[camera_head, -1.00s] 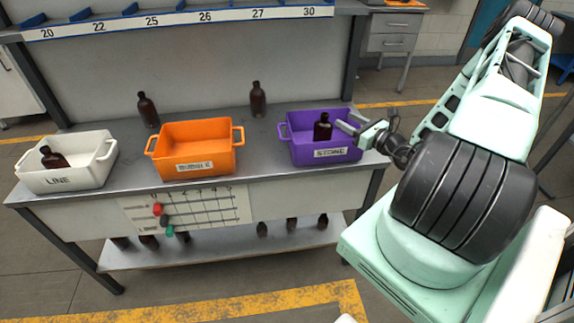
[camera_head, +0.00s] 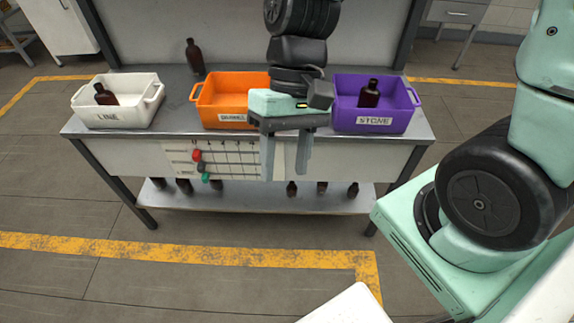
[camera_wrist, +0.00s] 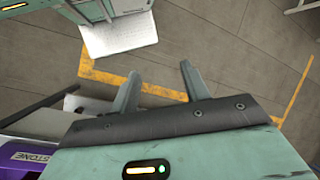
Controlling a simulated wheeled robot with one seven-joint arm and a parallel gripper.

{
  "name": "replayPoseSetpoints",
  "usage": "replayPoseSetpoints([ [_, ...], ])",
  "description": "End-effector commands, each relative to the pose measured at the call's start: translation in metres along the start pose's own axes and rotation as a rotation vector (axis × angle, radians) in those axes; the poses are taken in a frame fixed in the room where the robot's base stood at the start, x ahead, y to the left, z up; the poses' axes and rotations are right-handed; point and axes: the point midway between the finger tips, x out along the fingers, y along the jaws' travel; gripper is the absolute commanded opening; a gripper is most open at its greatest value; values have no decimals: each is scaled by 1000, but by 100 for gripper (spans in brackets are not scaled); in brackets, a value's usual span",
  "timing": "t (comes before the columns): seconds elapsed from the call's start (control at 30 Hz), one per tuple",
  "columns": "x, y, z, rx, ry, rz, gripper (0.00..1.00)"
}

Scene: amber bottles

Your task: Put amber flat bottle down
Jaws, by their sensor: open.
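A dark amber bottle (camera_head: 369,96) stands upright in the purple STONE crate (camera_head: 400,119), apart from my gripper; whether it is the flat one I cannot tell. Another amber bottle (camera_head: 106,97) leans in the white LINE crate (camera_head: 135,118). A third amber bottle (camera_head: 194,58) stands upright at the back of the table. My gripper (camera_head: 286,174) hangs in front of the table, left of the purple crate, with its fingers apart and pointing down. In the wrist view my gripper (camera_wrist: 160,72) has nothing between its fingers, only floor beyond.
The orange crate (camera_head: 212,101) stands mid-table, partly hidden by my arm. Several bottles (camera_head: 291,188) stand on the lower shelf (camera_head: 250,201). A board with coloured knobs (camera_head: 230,157) is on the table front. The floor ahead is clear, with yellow lines (camera_head: 180,250).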

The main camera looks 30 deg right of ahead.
Motion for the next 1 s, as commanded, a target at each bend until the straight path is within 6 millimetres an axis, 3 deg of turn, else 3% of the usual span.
replayPoseSetpoints([
  [0.1,0,-12,24,-288,99,188,46],
  [0.33,-6,-26,43,-603,226,355,46],
  [1.0,-8,-27,44,-643,243,374,46],
])
